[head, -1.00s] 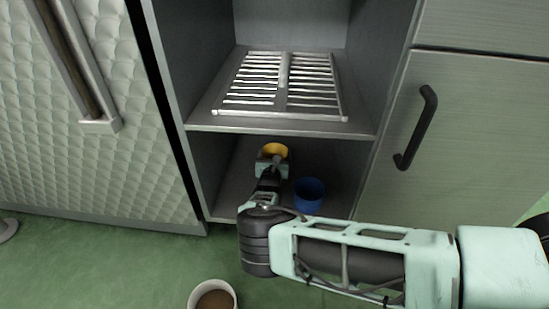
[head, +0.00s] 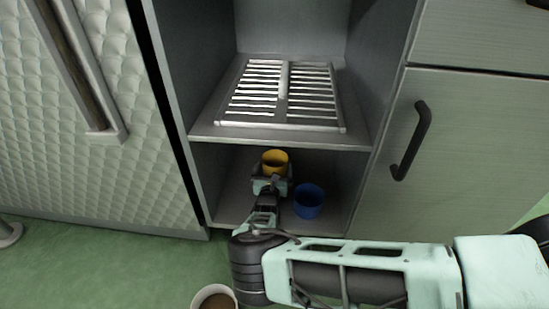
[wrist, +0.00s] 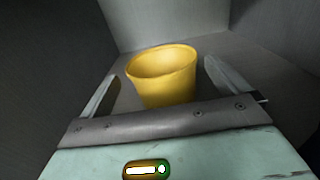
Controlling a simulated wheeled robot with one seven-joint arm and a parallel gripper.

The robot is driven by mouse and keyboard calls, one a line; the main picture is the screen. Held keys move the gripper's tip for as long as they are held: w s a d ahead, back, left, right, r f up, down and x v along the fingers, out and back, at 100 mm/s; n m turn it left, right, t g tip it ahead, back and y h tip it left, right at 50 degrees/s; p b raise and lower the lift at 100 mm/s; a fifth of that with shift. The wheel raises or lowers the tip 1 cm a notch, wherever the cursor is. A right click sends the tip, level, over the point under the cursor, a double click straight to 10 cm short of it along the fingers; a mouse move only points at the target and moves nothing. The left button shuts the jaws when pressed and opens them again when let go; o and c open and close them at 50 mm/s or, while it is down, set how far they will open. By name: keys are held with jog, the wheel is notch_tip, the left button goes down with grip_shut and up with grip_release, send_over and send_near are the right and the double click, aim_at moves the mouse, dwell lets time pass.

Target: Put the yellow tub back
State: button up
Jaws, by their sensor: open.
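The yellow tub (head: 275,163) stands upright on the floor of the lower compartment of the open cabinet, left of a blue tub. It also shows in the wrist view (wrist: 166,82), just beyond my gripper's palm, between and slightly past the two fingers. My gripper (head: 272,178) reaches into the lower compartment from the front. In the wrist view my gripper (wrist: 160,88) is open, with a gap visible between each finger and the tub. The tub's lower front is hidden by the gripper's palm.
The blue tub (head: 309,201) stands close to the right of my gripper. A slatted metal rack (head: 283,127) lies on the shelf (head: 215,137) above. A white tub with brown contents (head: 214,297) is on the green floor in front. A handled door (head: 450,150) is at the right.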

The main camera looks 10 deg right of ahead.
jog(key=p+v, duration=0.2)
jog(key=v, duration=0.4)
jog(key=shift+r, duration=0.15)
jog(key=shift+s, duration=0.4)
jog(key=shift+a, duration=0.1)
